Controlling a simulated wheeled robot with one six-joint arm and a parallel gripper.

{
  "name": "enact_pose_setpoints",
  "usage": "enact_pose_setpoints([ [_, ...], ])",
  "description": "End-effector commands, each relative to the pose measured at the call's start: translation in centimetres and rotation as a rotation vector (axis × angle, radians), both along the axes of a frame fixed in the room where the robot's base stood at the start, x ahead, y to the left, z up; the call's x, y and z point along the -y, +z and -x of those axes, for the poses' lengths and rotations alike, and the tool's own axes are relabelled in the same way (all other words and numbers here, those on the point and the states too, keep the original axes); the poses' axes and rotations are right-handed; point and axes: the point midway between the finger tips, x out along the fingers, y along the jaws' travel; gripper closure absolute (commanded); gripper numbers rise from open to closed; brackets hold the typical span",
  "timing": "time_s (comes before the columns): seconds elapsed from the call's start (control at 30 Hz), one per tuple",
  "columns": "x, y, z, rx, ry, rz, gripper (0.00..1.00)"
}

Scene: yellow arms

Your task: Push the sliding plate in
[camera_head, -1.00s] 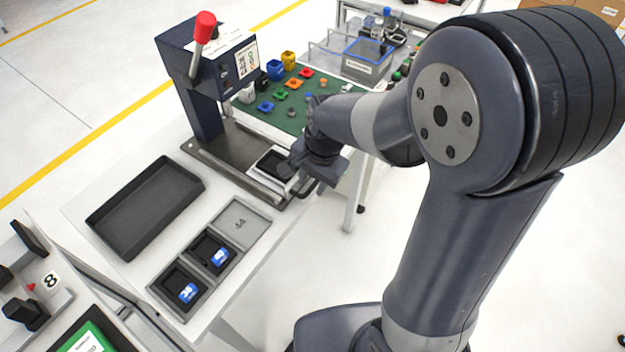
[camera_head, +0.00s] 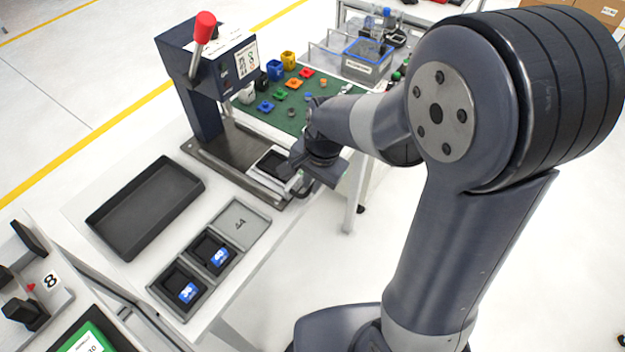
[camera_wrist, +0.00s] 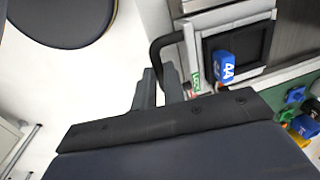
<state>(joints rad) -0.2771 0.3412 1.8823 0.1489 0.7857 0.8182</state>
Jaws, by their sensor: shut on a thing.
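The sliding plate (camera_wrist: 191,48) is a pale frame around a black pocket at the foot of the press (camera_head: 205,110). A blue piece marked AA (camera_wrist: 222,68) shows at the pocket in the wrist view. A black loop handle (camera_wrist: 157,52) sticks out from the plate's outer side. My gripper (camera_wrist: 161,88) is shut on this handle, with a finger on each side of it. In the head view, my gripper (camera_head: 300,184) is at the plate's outer end and hides part of the plate and most of the handle.
A green board (camera_head: 290,118) with coloured parts stands behind the press. The press has a red-knobbed lever (camera_head: 203,30). Open floor lies to the right.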

Motion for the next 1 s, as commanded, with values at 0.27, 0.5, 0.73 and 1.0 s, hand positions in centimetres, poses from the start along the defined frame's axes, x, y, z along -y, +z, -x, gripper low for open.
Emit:
enact_pose_setpoints([
  [0.27,-0.6,0.1,-0.5,-0.001,0.002,0.000,1.00],
  [0.5,-4.8,0.2,-3.7,0.001,0.005,0.000,1.00],
  [0.73,-8.7,0.2,-6.8,0.002,0.003,-0.001,1.00],
  [1.0,-10.3,0.1,-8.1,0.004,0.000,-0.002,1.00],
])
